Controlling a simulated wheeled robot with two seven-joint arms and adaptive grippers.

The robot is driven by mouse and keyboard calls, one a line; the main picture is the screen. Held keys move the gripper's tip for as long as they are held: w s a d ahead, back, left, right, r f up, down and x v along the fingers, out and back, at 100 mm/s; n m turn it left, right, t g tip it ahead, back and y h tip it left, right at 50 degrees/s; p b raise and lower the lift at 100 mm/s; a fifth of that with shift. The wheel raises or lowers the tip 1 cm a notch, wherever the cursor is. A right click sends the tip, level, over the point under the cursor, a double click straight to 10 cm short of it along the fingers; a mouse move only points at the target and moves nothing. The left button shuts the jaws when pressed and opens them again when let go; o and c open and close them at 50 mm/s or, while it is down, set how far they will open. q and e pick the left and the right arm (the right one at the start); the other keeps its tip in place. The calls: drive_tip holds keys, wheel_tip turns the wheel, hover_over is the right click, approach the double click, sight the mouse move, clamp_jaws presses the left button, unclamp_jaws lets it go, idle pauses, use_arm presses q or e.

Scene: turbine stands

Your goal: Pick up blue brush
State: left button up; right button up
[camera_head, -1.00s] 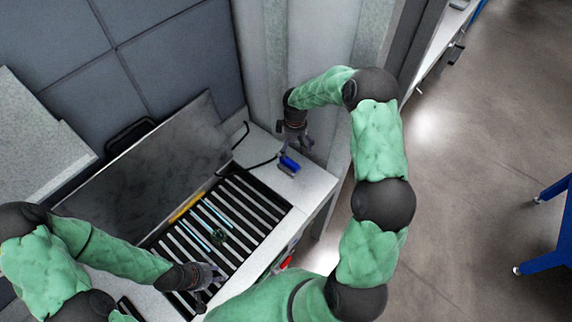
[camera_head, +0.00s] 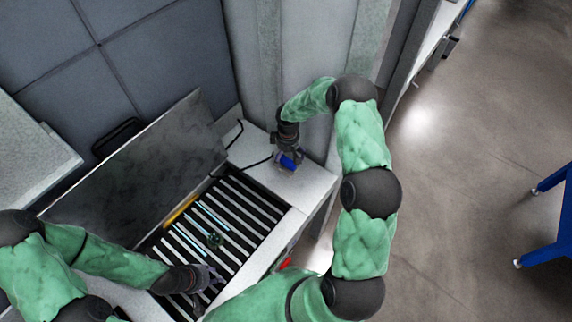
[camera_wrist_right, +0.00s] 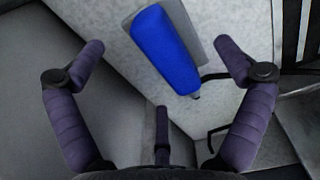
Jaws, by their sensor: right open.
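The blue brush (camera_head: 288,162) lies on the light worktop at the far right corner of the slatted bench. In the right wrist view the blue brush (camera_wrist_right: 166,52) shows as a blue block with a grey strip along one side. My right gripper (camera_head: 290,153) is close above it and partly hides it in the head view. Its open fingers (camera_wrist_right: 158,50) are spread to either side of the brush in the wrist view, with no clear contact. My left gripper (camera_head: 212,279) is over the near end of the slats; its finger opening is too small to judge.
The slatted bed (camera_head: 240,212) holds thin light-blue rods (camera_head: 190,241) and a small round dark-green item (camera_head: 215,240). A raised metal panel (camera_head: 140,170) stands behind it. Grey walls rise close behind.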

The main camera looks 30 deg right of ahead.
sight(288, 162)
wheel_tip(288, 162, down, 4)
drive_tip(key=shift+s+f, duration=0.1)
drive_tip(key=shift+f, duration=0.05)
drive_tip(key=c, duration=1.2)
